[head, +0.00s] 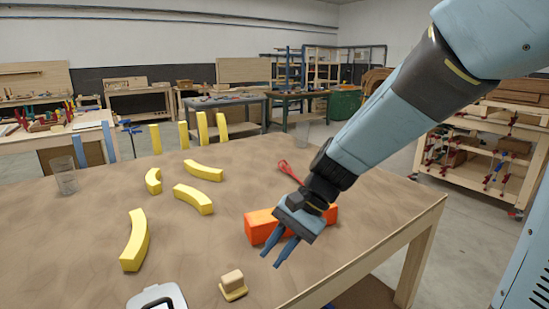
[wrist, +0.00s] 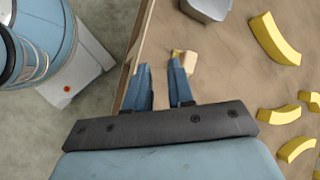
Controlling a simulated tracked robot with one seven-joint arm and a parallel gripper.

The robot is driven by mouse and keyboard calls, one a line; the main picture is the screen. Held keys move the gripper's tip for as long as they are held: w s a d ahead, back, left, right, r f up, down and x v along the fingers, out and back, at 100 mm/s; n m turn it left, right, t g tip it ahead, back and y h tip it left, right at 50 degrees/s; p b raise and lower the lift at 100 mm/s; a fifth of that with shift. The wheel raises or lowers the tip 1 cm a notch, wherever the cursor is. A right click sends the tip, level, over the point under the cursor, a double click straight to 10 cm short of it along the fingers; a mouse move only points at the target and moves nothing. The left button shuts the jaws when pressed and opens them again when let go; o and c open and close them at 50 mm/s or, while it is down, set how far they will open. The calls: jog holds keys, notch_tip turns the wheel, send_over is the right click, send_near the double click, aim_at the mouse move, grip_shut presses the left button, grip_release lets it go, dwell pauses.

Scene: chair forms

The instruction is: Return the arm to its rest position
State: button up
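My gripper (head: 280,252) is at the end of my blue arm, which reaches in from the upper right in the head view. It is above the brown table (head: 90,215), near its front right part, with its two blue fingers pointing down and left. In the wrist view the fingers (wrist: 158,80) stand a little apart with nothing between them. An orange block (head: 258,226) is partly hidden behind the gripper in the head view. A small tan and yellow stamp-like block (head: 233,285) lies left of the fingertips; it also shows beyond them in the wrist view (wrist: 187,62).
Several yellow curved pieces (head: 135,240) lie on the left half of the table. A red tool (head: 290,172) lies behind the orange block. A clear glass (head: 65,178) stands at the left, and a grey and white device (head: 158,298) at the front edge. The table's right edge (head: 400,230) is near my arm.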

jog(key=s+d+r+n+t+h, duration=0.2)
jog(key=d+r+t+h, duration=0.1)
jog(key=d, duration=0.8)
jog(key=s+d+r+n+t+h, duration=0.1)
jog(key=d+r+n+t+h, duration=0.1)
jog(key=d+r+t, duration=0.3)
jog(key=d+r+h, duration=0.1)
jog(key=d+r, duration=0.2)
jog(key=d, duration=0.4)
jog(key=shift+s+n+t+h, duration=0.3)
jog(key=shift+s+h, duration=0.05)
jog(key=shift+h, duration=0.05)
